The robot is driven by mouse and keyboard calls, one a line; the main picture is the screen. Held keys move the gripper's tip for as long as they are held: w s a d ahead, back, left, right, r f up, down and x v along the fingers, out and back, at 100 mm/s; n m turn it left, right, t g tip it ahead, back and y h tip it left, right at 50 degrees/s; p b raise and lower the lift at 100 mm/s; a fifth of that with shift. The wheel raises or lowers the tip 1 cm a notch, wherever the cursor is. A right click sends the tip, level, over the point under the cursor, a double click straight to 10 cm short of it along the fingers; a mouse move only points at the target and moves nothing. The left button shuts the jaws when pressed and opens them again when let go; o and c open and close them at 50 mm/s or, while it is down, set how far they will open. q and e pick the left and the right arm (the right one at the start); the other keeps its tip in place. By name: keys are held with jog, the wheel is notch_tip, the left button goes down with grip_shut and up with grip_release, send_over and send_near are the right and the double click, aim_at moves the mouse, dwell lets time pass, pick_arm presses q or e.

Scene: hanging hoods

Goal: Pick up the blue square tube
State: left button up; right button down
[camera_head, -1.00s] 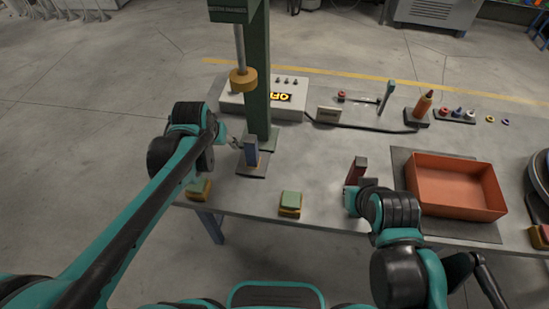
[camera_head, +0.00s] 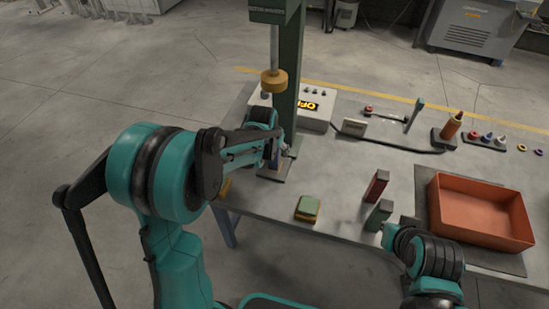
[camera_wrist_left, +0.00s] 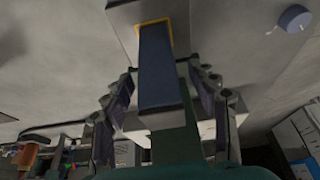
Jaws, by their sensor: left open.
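The blue square tube (camera_wrist_left: 160,70) stands in a small yellow-edged holder in the left wrist view, between the two fingers of my left gripper (camera_wrist_left: 163,97). The fingers are open, one on each side, with a visible gap to the tube. In the head view my left gripper (camera_head: 279,153) is at the tube beneath the green press, and hides most of it. My right arm's end (camera_head: 400,238) is at the table's front, beside a green block; its fingers cannot be made out.
The green press column (camera_head: 286,100) stands right behind the tube, with a yellow press head (camera_head: 274,80) above. A red block (camera_head: 376,186), a green block (camera_head: 378,215), a yellow-green pad (camera_head: 307,208) and an orange tray (camera_head: 480,210) are to the right. The table's middle is clear.

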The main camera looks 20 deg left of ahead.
pick_arm(q)
jog(key=shift+w+f, duration=0.25)
jog(key=shift+f, duration=0.3)
jog(key=shift+s+r, duration=0.1)
jog(key=shift+r, duration=0.05)
jog(key=c, duration=0.3)
grip_shut()
